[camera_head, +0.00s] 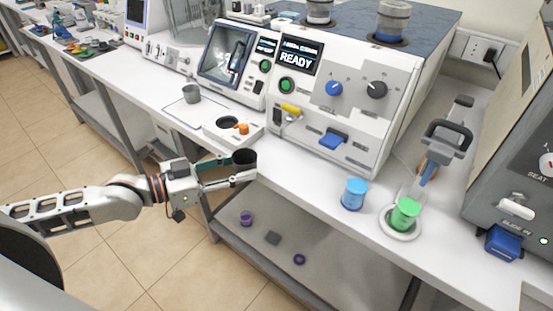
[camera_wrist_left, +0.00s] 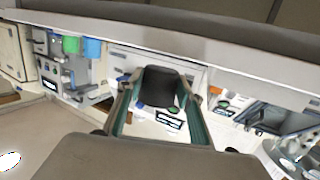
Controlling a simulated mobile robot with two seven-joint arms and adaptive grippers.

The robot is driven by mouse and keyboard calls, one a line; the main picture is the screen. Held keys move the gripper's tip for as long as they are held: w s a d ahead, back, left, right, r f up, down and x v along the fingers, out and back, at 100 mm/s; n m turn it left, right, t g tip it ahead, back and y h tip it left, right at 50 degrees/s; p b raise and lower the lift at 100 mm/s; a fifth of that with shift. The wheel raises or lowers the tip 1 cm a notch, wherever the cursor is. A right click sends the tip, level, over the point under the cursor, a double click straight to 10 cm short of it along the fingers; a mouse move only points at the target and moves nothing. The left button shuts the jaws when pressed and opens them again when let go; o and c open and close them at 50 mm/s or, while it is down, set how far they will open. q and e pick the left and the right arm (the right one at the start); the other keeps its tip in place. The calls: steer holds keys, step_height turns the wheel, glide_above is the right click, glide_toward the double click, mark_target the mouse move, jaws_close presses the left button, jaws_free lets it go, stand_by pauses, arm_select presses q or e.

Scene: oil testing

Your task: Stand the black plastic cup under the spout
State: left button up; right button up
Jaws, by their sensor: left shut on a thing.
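My left gripper (camera_head: 238,169) is shut on the black plastic cup (camera_head: 244,157). It holds the cup in front of the white bench's edge. The cup also shows dark and rounded between the two fingers in the left wrist view (camera_wrist_left: 158,87). A small grey spout (camera_head: 278,117) shows below a yellow lever (camera_head: 291,108) on the front of the white machine (camera_head: 312,110). The cup is apart from it, lower and to the left. I cannot tell whether this is the spout meant. My right gripper is not in view.
A white holder with an orange piece (camera_head: 241,128) sits on the bench behind the cup, near a grey cup (camera_head: 191,93). To the right stand a blue cup (camera_head: 354,193) and a green cup (camera_head: 405,213) on a round plate. The bench between holder and blue cup is clear.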

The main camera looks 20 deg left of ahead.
mark_target(276, 164)
arm_select(q)
steer(key=x, duration=0.2)
steer(key=r+x, duration=0.1)
steer(key=x, duration=0.4)
steer(key=shift+w+d+r, duration=0.15)
steer(key=shift+w+d, duration=0.15)
steer(key=shift+w, duration=0.05)
steer(key=x, duration=0.2)
steer(key=shift+w+d+r, duration=0.2)
steer(key=shift+w, duration=0.05)
steer(key=shift+f, duration=0.7)
steer(key=shift+s+a+f, duration=0.1)
steer(key=shift+f, duration=0.05)
steer(key=shift+f, duration=0.1)
steer(key=o, duration=1)
steer(key=shift+o, duration=0.2)
